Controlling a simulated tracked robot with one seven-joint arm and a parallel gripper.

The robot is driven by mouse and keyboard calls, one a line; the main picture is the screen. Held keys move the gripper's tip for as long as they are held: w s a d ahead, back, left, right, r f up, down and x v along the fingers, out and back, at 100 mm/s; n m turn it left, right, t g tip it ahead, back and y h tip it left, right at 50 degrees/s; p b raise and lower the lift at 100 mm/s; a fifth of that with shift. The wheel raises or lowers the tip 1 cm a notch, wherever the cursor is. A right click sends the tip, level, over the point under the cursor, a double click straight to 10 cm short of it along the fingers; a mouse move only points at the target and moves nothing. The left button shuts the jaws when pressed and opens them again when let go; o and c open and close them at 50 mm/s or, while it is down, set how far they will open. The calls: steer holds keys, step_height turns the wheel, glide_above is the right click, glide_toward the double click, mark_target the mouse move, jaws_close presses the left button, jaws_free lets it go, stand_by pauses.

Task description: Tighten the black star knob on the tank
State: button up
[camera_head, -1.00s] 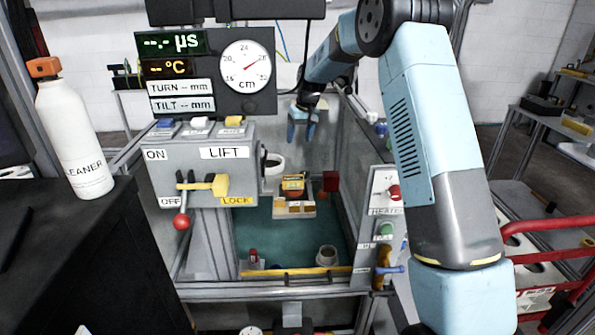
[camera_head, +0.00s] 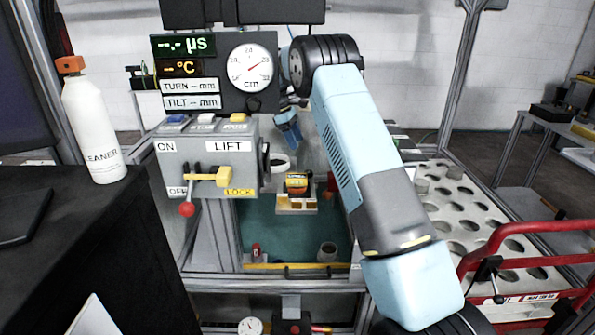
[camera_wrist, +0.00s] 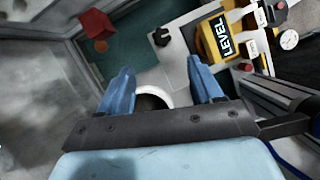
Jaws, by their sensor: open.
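My gripper (camera_head: 288,130) hangs over the tank, behind the lift control box, and looks small in the head view. In the wrist view my gripper (camera_wrist: 161,88) has its two blue fingers wide apart, with nothing held. A white ring with a dark centre (camera_wrist: 150,96) shows between and beyond the fingers. The tank (camera_head: 270,235) has a green floor. A small black knob (camera_wrist: 161,37) stands beside the yellow LEVEL block (camera_wrist: 222,36), apart from the fingers. I cannot tell whether it is the star knob. The LEVEL block (camera_head: 297,184) also shows in the head view.
The lift box (camera_head: 205,160) with a red-tipped lever stands left of the tank. A white cleaner bottle (camera_head: 95,125) is on the black bench. A red cube (camera_wrist: 96,24) lies in the tank. A red rail (camera_head: 530,230) and perforated rack are at right.

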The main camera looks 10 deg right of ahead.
mark_target(308, 171)
steer(key=x, duration=1.3)
steer(key=shift+f, duration=0.1)
steer(key=c, duration=1)
steer(key=shift+a, duration=0.15)
steer(key=shift+c, duration=0.2)
